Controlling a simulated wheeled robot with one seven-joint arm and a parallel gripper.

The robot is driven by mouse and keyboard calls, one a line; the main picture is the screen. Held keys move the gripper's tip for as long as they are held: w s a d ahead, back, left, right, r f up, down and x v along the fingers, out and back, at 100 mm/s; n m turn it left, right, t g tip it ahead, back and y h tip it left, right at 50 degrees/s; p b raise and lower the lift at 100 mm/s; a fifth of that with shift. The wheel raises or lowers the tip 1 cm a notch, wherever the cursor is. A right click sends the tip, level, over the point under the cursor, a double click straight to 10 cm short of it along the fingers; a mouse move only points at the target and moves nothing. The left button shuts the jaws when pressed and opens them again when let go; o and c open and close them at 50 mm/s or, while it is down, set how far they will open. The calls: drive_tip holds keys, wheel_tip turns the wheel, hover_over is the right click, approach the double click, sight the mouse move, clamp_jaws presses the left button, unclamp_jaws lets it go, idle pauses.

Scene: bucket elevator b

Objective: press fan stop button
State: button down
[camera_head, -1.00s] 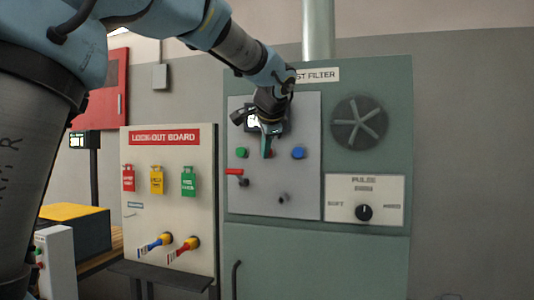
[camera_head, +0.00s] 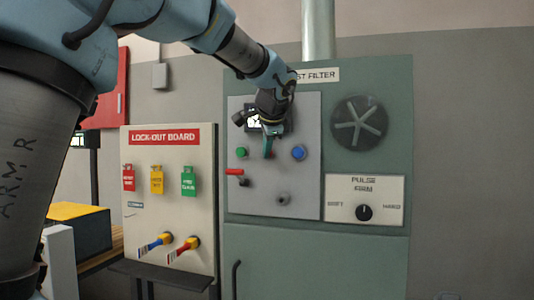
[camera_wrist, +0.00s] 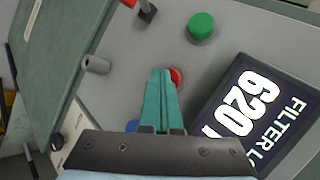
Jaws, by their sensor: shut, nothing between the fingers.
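The red button (camera_wrist: 177,78) shows in the wrist view on the grey control panel (camera_head: 305,190), partly covered by my fingertips. In the head view my gripper hides it. My gripper (camera_head: 268,155) has its teal fingers closed together and empty, pointing at the panel between the green button (camera_head: 242,152) and the blue button (camera_head: 299,152). In the wrist view the fingertips (camera_wrist: 160,73) overlap the red button's edge; I cannot tell whether they touch it. The green button (camera_wrist: 202,26) is clear of the fingers there, and the blue button (camera_wrist: 132,126) is mostly hidden beside them.
A display (camera_wrist: 250,115) sits beside the buttons, close to my gripper. A red-handled switch (camera_head: 236,172) and a small grey knob (camera_head: 283,198) stick out below. A pulse dial (camera_head: 364,212) and a fan grille (camera_head: 359,122) are at right; the lock-out board (camera_head: 165,210) stands left.

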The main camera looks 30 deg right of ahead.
drive_tip(key=shift+s, duration=0.1)
drive_tip(key=shift+s+a+b, duration=0.6)
drive_tip(key=shift+s+a, duration=0.15)
drive_tip(key=shift+s+a+b, duration=1.3)
drive_tip(key=shift+s+a, duration=0.75)
drive_tip(key=shift+s, duration=0.1)
